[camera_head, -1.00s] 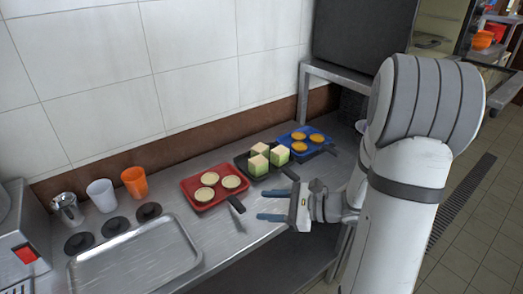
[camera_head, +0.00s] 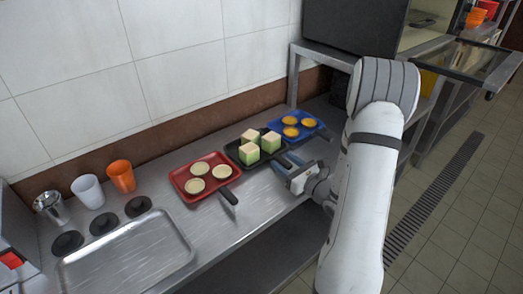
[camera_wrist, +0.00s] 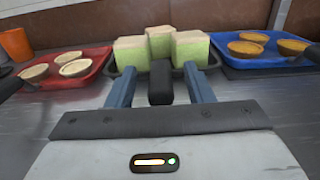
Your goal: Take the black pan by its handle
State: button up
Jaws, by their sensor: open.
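The black pan (camera_head: 233,153) lies on the steel counter between a red pan and a blue pan. It holds three green blocks with pale tops (camera_head: 250,153). Its black handle points toward me. In the wrist view the handle (camera_wrist: 160,86) stands end-on between the two blue fingers, with a gap on each side. My gripper (camera_head: 282,161) is open, low over the counter at the handle side of the pan. It also shows in the wrist view (camera_wrist: 158,74). The fingers hide part of the handle in the head view.
The red pan (camera_head: 181,178), with three tarts, has a black handle (camera_head: 229,196). The blue pan (camera_head: 318,126) stands right, with three orange tarts. Orange (camera_head: 121,176) and white cups, a metal jug, black discs and a steel tray (camera_head: 130,255) are left. A tiled wall is behind.

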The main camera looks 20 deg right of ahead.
jog(key=shift+x, duration=1.05)
grip_shut()
